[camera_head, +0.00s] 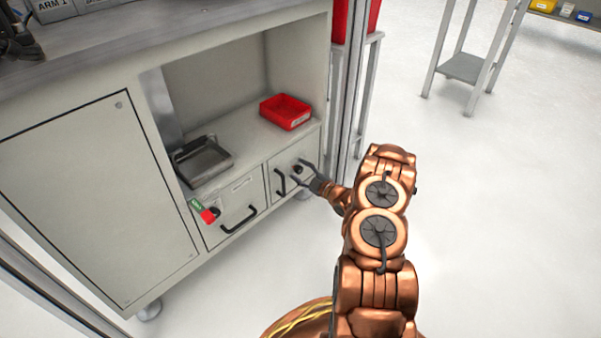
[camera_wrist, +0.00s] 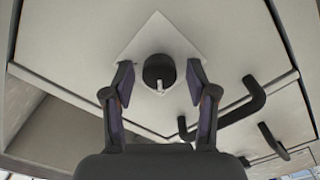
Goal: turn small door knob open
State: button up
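The small door knob (camera_wrist: 158,70) is dark and round with a small pale pointer, on a white diamond-shaped plate (camera_wrist: 158,40) in the wrist view. It also shows as a dark spot in the head view (camera_head: 298,169), on the small door (camera_head: 284,163) at the cabinet's lower right. My gripper (camera_wrist: 159,64) is open, with one finger on each side of the knob and visible gaps between. It also shows in front of the small door in the head view (camera_head: 303,174). I cannot tell how deep the fingertips reach around the knob.
A black handle (camera_head: 281,183) sits left of the knob on the small door.

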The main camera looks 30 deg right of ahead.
jog(key=shift+a, duration=0.15)
grip_shut()
jog(key=shift+r+p, duration=0.1)
jog(key=shift+p, duration=0.45)
jog(key=m+p, duration=0.3)
jog(key=shift+r+p, duration=0.15)
jog(key=shift+p, duration=0.2)
jog(key=m+p, duration=0.3)
jog(key=m, duration=0.1)
jog(key=shift+m+p, duration=0.3)
jog(key=m, duration=0.3)
jog(key=m+p, duration=0.1)
jog(key=m, duration=0.1)
jog(key=shift+d+f, duration=0.25)
jog(key=m, duration=0.5)
jog(key=shift+m, duration=0.3)
